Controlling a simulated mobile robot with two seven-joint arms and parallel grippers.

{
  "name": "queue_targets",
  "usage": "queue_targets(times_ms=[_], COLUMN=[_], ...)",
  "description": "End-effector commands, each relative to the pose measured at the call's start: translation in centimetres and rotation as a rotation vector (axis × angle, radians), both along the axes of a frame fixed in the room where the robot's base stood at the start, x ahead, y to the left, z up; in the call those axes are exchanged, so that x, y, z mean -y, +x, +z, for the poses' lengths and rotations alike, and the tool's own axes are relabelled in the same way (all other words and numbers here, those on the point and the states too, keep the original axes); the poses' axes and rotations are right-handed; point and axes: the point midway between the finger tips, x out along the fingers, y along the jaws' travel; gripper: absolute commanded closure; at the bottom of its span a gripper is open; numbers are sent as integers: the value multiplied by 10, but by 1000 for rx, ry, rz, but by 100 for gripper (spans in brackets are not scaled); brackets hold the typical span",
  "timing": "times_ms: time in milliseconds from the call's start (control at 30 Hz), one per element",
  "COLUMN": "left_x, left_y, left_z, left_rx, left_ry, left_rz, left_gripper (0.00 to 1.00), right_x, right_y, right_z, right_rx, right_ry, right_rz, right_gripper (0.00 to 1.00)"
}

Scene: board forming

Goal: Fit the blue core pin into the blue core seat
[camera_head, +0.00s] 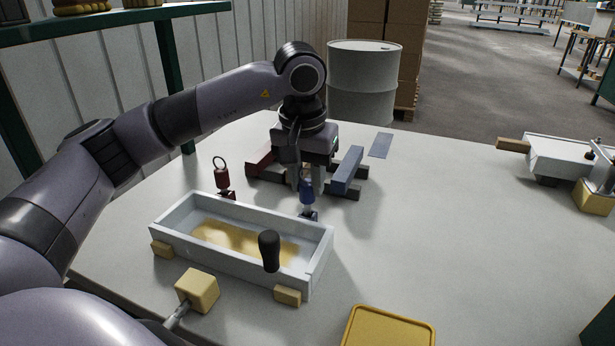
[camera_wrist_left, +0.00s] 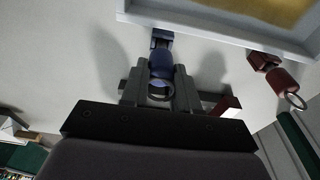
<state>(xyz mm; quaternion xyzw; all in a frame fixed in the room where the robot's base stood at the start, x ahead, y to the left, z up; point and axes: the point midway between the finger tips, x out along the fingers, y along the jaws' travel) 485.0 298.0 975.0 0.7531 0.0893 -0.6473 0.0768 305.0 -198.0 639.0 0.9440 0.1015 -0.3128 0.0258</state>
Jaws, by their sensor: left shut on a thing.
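The blue core pin (camera_head: 307,192) is upright under my left gripper (camera_head: 305,178) in the head view. My left gripper (camera_wrist_left: 160,90) is shut on it, and the pin (camera_wrist_left: 161,65) shows between the fingers in the left wrist view. The blue core seat (camera_head: 309,215) is on the table directly below the pin, and it also shows in the wrist view (camera_wrist_left: 160,38). The pin's lower end is at or just above the seat; I cannot tell whether it is inside. My right gripper is not in view.
A grey box with sand (camera_head: 318,262) lies in front of the seat. A red pin with a ring (camera_head: 222,178) stands to the left. The table's right middle is clear.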

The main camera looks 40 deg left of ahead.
Motion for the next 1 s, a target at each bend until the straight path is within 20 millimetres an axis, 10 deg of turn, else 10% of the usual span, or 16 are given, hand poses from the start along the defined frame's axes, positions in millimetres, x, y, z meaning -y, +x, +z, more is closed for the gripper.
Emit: queue_targets(times_ms=[533,567,633,1000], left_x=[0,0,0,0], left_y=[0,0,0,0], left_z=[-14,-13,-13,-13], left_rx=[1,1,1,0], left_ry=[0,0,0,0], left_rz=[0,0,0,0], left_gripper=[100,61,40,40], right_x=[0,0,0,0], right_y=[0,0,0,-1], right_z=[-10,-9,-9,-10], right_rx=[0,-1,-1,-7], right_ry=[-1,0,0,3], right_rz=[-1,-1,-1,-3], right_gripper=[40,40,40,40])
